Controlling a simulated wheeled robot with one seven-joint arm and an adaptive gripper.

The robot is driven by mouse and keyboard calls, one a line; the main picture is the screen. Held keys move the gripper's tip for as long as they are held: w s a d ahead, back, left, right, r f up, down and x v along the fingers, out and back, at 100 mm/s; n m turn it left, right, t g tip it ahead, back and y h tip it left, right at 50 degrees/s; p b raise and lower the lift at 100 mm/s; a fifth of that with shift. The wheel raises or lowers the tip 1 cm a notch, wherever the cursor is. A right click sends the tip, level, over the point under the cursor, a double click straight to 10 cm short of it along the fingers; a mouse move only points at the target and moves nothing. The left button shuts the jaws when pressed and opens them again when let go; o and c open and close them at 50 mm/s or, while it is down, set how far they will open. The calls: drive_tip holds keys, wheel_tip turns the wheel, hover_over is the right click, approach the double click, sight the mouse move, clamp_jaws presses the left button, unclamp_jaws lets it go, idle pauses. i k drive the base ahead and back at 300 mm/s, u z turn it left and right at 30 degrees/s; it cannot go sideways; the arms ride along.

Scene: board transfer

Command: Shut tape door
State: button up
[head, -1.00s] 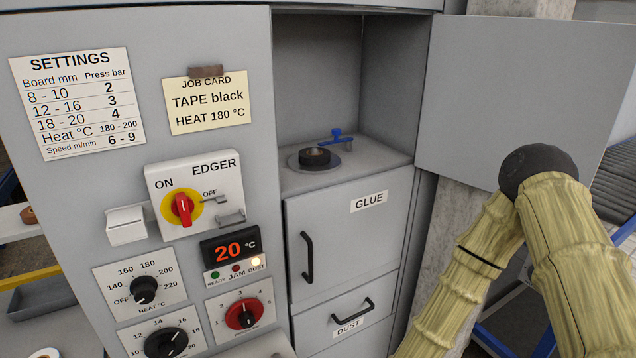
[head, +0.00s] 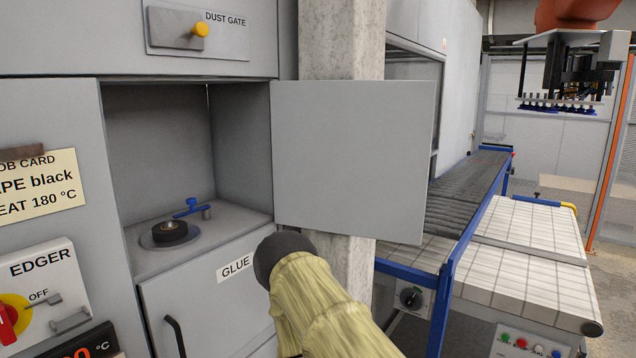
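The tape door (head: 355,160) is a plain grey panel, hinged at the right side of the tape compartment (head: 160,140). It stands wide open, swung out to the right. Inside the compartment a black tape roll (head: 170,231) sits on a round plate, with a blue lever (head: 192,206) behind it. My arm, in a yellowish cover with a dark joint, rises in front of the glue door (head: 215,300), below the tape door's lower left corner. My gripper is not visible in the head view.
A concrete pillar (head: 340,40) stands behind the tape door. To the right are a roller conveyor (head: 465,190) and white tables (head: 515,285). The edger switch panel (head: 45,290) is at lower left. A dust gate panel (head: 195,30) is above the compartment.

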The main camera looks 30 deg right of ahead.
sight(350, 157)
drive_tip(key=z, duration=2.4)
drive_tip(key=i, duration=2.05)
drive_tip(key=u, duration=1.8)
